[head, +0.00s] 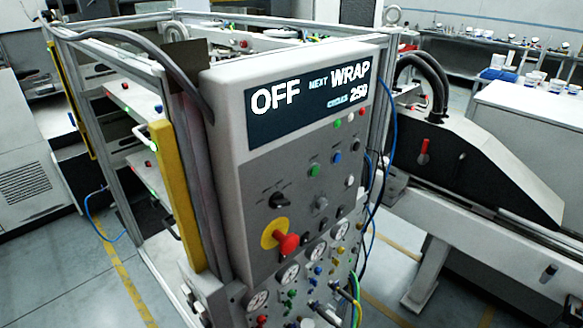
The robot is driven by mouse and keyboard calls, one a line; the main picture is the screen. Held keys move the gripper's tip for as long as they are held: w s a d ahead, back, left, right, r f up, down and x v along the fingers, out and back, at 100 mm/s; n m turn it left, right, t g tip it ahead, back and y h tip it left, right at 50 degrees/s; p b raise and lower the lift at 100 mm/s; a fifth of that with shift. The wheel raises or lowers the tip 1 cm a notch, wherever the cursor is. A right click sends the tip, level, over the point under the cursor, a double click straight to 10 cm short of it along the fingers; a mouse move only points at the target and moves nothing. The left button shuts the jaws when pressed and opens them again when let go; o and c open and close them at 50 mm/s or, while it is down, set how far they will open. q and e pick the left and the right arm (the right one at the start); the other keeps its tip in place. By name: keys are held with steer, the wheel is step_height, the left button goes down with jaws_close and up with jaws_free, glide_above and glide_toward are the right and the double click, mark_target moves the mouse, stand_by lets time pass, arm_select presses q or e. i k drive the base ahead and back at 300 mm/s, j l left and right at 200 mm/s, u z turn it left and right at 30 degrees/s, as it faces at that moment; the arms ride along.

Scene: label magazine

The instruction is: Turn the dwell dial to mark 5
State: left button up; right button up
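The grey control box (222,130) stands in the middle of the head view. On its face are a black rotary knob (280,201) with small marks around it and a smaller grey knob (321,204) to its right. The marks are too small to read, so I cannot tell which knob is the dwell dial or where it points. The display (300,112) above reads "OFF", "NEXT WRAP" and a small word with "250". Neither of my grippers is in view.
A red emergency button (287,243) on a yellow plate juts out below the black knob. Gauges (289,274) and hoses crowd the lower panel. A yellow bar (176,200) stands left of the box. A black machine cover (470,165) is at right. Floor shows at lower left.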

mark_target(322, 203)
steer(key=l+z, duration=0.75)
steer(key=i+l, duration=0.05)
steer(key=l, duration=0.05)
